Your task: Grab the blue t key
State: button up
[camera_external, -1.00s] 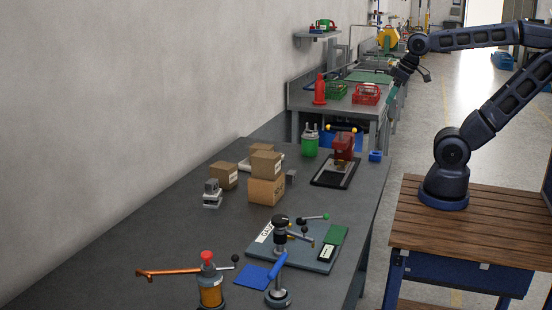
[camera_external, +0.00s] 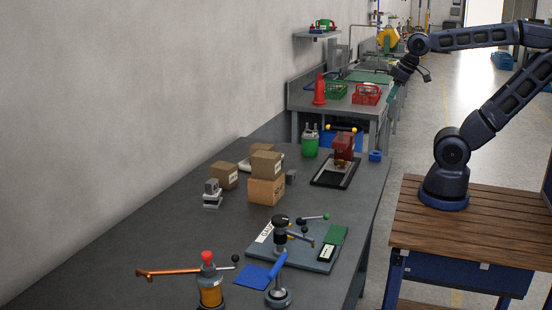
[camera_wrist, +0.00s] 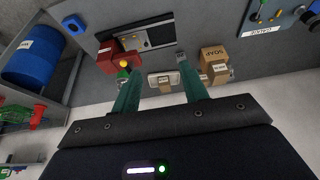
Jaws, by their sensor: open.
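A blue bar-like handle (camera_external: 277,267) stands tilted on a round grey base at the front of the dark workbench in the external view; I cannot tell for sure that it is the blue t key. A small blue block (camera_external: 375,156) sits at the bench's far right edge, and it also shows in the wrist view (camera_wrist: 74,25). My gripper (camera_external: 402,76) is raised beyond the bench's far end, well away from the blue handle. In the wrist view its two green fingers (camera_wrist: 158,66) are spread apart with nothing held between them.
Cardboard boxes (camera_external: 266,191) stand mid-bench. A red press (camera_external: 343,147) and a green container (camera_external: 310,144) are at the far end. A grey plate with a clamp (camera_external: 310,261) and an orange-handled tool (camera_external: 210,290) are near the front. The left bench surface is clear.

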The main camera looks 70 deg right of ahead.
jog(key=w+a+r+n, duration=0.35)
jog(key=w+a, duration=0.25)
jog(key=w, duration=0.3)
jog(key=w+a+f+n+g, duration=0.1)
jog(key=w+a+n, duration=0.1)
jog(key=w+a, duration=0.45)
jog(key=w+a+n+g, duration=0.1)
jog(key=w+a+n, duration=0.2)
jog(key=a, duration=0.7)
jog(key=w+a+f+n, duration=0.1)
jog(key=w+a+n, duration=0.1)
jog(key=w+a, duration=0.5)
jog(key=n+g, duration=0.3)
jog(key=n, duration=0.6)
send_over(278, 290)
jog(key=d, duration=0.1)
jog(key=f, duration=2.1)
jog(key=shift+w+f, duration=0.2)
jog(key=shift+w, duration=0.15)
jog(key=shift+s+a+f, duration=0.2)
jog(key=shift+a+f, duration=0.05)
jog(key=shift+f, duration=0.2)
jog(key=shift+d+f, duration=0.1)
jog(key=shift+f, duration=5.1)
grip_shut()
